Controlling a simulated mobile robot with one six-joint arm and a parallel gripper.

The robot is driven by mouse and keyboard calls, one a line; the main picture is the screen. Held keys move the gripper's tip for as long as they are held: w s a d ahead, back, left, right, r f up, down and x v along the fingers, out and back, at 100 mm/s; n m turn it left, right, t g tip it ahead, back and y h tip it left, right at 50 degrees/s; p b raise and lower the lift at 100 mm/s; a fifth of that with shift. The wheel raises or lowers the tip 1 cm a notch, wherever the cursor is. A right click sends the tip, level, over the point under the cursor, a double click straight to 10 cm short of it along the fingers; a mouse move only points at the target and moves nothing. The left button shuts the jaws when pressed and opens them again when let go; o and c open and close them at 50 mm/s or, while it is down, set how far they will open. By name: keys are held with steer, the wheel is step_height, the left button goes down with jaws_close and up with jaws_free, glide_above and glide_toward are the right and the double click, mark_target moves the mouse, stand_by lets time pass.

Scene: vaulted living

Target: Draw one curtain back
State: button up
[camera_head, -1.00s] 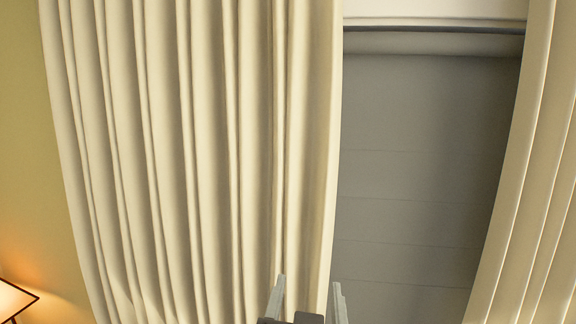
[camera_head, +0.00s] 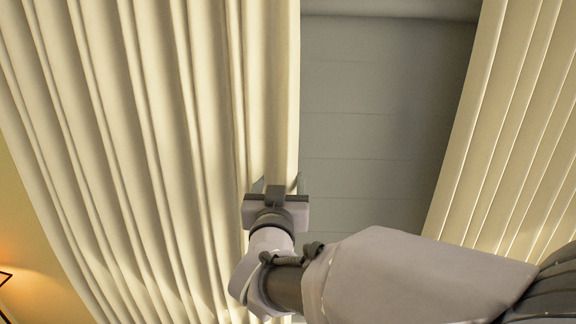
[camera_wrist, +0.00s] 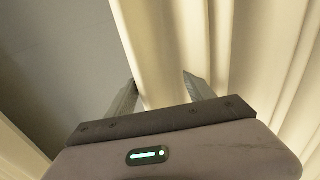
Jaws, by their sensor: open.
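The left curtain (camera_head: 150,130) is cream and pleated and hangs in folds across the left half of the head view. The right curtain (camera_head: 515,130) hangs at the right side, with a gap between the two. My gripper (camera_head: 278,184) is at the inner edge of the left curtain, its fingers pointing at the cloth. In the wrist view my gripper (camera_wrist: 160,92) is open, with the edge fold of the left curtain (camera_wrist: 165,45) between or just beyond its fingers. I cannot tell whether the fingers touch the cloth.
A grey panelled surface (camera_head: 375,120) fills the gap between the curtains. A lit lamp (camera_head: 4,278) shows at the lower left edge, by the yellowish wall (camera_head: 40,270). The gap right of my gripper is free.

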steer(key=shift+w+a, duration=0.1)
steer(key=shift+w, duration=0.15)
steer(key=shift+s, duration=0.15)
steer(key=shift+c, duration=1.3)
jaws_close()
